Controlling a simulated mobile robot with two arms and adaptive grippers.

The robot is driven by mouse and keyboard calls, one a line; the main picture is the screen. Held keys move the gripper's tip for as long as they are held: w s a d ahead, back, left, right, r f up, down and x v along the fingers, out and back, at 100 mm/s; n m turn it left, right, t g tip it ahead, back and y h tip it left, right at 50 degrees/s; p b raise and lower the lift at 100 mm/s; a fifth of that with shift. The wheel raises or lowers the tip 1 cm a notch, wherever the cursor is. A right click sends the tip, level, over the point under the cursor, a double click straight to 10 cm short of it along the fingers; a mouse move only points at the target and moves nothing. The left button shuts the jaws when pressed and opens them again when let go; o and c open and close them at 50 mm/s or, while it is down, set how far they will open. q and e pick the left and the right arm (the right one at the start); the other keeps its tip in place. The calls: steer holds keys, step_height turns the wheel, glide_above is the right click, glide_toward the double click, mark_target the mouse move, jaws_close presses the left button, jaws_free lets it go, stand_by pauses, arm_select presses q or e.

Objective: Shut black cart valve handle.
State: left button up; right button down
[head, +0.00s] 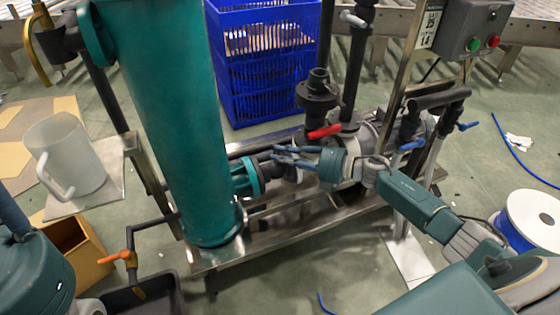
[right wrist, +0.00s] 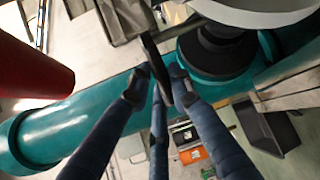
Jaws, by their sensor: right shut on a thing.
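The black valve handle (right wrist: 152,52) is a flat dark bar between my blue fingertips in the right wrist view. My right gripper (head: 277,155) is shut on it, low on the cart beside the teal column's side port; it also shows in the right wrist view (right wrist: 159,80). In the head view the fingers and dark pipework make the black handle hard to pick out. The teal column (head: 165,110) stands upright on the metal cart frame (head: 225,257). My left arm shows at the lower left, but its gripper is out of view.
A red valve handle (head: 325,131) sits just above my right gripper. A black pump pipe (head: 317,95) rises behind it. Blue-handled valves (head: 412,145) stand to the right. An orange-handled tap (head: 117,258) is over a dark bin (head: 150,300). A blue crate (head: 262,75) stands behind.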

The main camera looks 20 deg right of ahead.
steer(key=shift+f, duration=0.1)
stand_by(0.3)
steer(key=c, duration=1.5)
jaws_free()
steer(key=shift+c, duration=0.2)
steer(key=shift+d, duration=0.1)
steer(key=v, duration=1.2)
